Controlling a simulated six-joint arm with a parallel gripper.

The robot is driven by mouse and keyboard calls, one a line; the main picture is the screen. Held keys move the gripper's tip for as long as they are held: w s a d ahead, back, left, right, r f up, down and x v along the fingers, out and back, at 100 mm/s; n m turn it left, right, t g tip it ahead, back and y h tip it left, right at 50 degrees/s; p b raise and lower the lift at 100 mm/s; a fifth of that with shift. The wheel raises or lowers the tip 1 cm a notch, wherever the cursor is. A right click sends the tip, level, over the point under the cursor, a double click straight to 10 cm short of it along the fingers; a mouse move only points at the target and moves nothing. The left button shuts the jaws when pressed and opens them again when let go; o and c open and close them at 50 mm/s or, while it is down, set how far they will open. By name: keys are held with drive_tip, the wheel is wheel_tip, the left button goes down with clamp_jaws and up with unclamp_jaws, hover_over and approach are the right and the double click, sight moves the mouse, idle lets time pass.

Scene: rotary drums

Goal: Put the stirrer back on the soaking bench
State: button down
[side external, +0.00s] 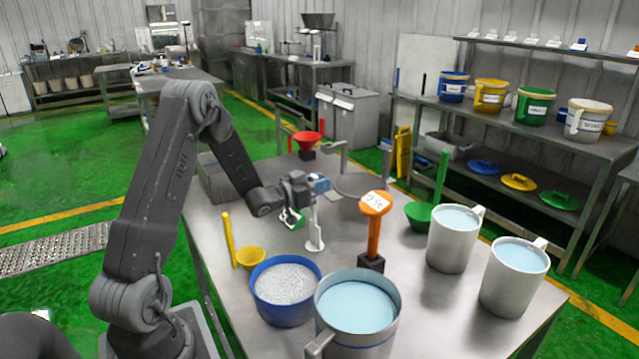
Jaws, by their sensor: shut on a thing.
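My gripper (311,190) is over the middle of the metal bench (400,300). It is shut on a slim white upright piece (315,232), which looks like the stirrer. A blue part shows at its top, by the jaws, and its lower end widens close to the bench top. I cannot tell whether it touches the bench. A small green and white piece (292,218) shows just left of it, partly hidden by the wrist. Whether any surface here is the soaking bench cannot be told, as no label for it is readable.
Near the gripper are a blue tub (286,310) of pale grains, a yellow scoop (251,258), an orange-topped stand (374,228), a grey ring-shaped drum (362,188) and a green scoop (421,215). Several liquid-filled vessels, including a large pot (398,330), crowd the front and right.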

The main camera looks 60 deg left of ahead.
drive_tip(key=c, duration=0.9)
unclamp_jaws()
drive_tip(key=shift+c, duration=0.2)
drive_tip(key=shift+r, duration=0.1)
wheel_tip(320, 180, up, 7)
drive_tip(key=s, duration=0.3)
drive_tip(key=s+d+r+n+g+y, duration=0.2)
drive_tip(key=d+r+g+y, duration=0.3)
drive_tip(key=d, duration=0.6)
drive_tip(key=s+d+m+g+h, duration=0.1)
drive_tip(key=s+d+g, duration=0.3)
drive_tip(key=s+d, duration=0.4)
drive_tip(key=s+d+m+g+h, duration=0.1)
drive_tip(key=s+d+g+h, duration=0.3)
drive_tip(key=s+d, duration=0.5)
drive_tip(key=s, duration=0.4)
drive_tip(key=shift+s+f, duration=0.2)
drive_tip(key=shift+f, duration=0.2)
